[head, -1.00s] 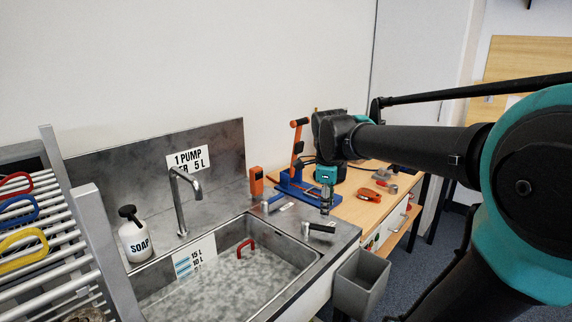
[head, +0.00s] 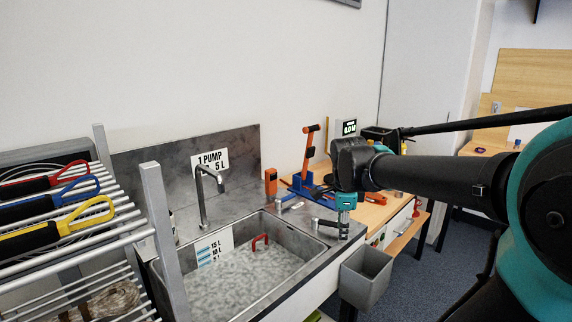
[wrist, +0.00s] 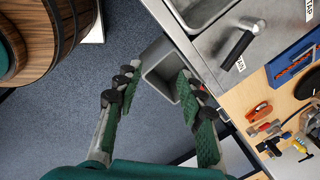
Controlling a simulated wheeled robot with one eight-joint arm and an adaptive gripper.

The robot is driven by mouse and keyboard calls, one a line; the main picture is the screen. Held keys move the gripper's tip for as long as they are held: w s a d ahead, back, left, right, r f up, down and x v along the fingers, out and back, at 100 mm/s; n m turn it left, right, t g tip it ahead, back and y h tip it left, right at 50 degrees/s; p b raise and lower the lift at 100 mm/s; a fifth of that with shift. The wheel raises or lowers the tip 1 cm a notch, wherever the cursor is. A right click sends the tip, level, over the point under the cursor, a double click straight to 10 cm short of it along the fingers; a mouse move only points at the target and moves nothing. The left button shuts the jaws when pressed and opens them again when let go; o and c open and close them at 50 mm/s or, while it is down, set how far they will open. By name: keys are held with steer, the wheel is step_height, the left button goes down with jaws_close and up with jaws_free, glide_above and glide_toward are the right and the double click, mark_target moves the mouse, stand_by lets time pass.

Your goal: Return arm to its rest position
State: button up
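My arm reaches in from the right of the head view, over the sink's right end and the workbench. My gripper (head: 343,230) hangs down at the sink's front right corner, close to the lever tap. In the wrist view my gripper (wrist: 156,88) has its two green-padded fingers wide apart with nothing between them. The grey bin (wrist: 158,72) shows beyond the fingers, lower down. In the head view the bin (head: 366,278) hangs below and right of the gripper.
The steel sink (head: 240,275) holds a red handle (head: 260,242). A rack (head: 125,240) with red, blue and yellow looped handles stands left. The workbench (head: 375,212) carries a blue tool with an orange lever (head: 309,145). Wooden barrels (wrist: 45,40) stand on carpet in the wrist view.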

steer(key=s+d+f+n+t, duration=0.1)
steer(key=s+f+n, duration=0.4)
steer(key=f+n, duration=0.3)
steer(key=s+d+f+n, duration=0.2)
steer(key=s+f+n, duration=0.4)
steer(key=f+n, duration=0.3)
steer(key=n, duration=0.2)
steer(key=shift+f+n+t+y, duration=0.2)
steer(key=shift+n+t+y, duration=0.1)
steer(key=shift+t, duration=0.1)
stand_by(5.7)
